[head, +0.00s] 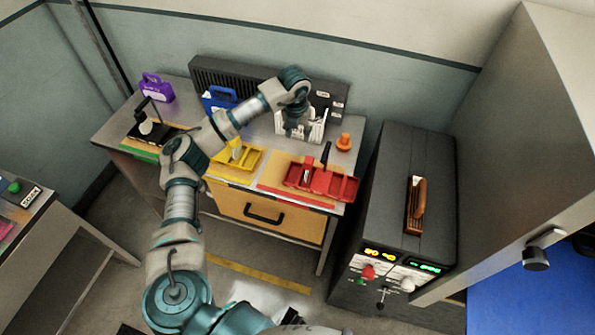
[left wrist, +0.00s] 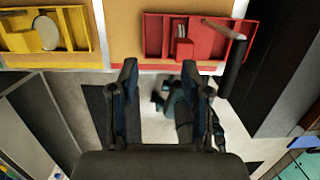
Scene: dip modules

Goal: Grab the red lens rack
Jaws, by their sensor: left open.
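The red lens rack (head: 341,187) sits at the front right of the workbench, on a red-edged mat. A black upright handle (head: 326,153) rises from it. In the left wrist view the red rack (left wrist: 160,36) lies beyond the fingertips, to the upper right, with a small red block and a pale curved piece in it. My left gripper (head: 295,127) hangs over the back of the bench, in front of a white holder and behind the red rack. Its two fingers (left wrist: 160,82) are apart with nothing between them. My right gripper does not show.
A yellow rack (head: 240,156) stands left of the red one. An orange knobbed piece (head: 343,142) stands behind it. Blue (head: 218,99) and purple (head: 157,88) holders are at the back. A dark cabinet (head: 405,190) with an orange handle stands close on the right.

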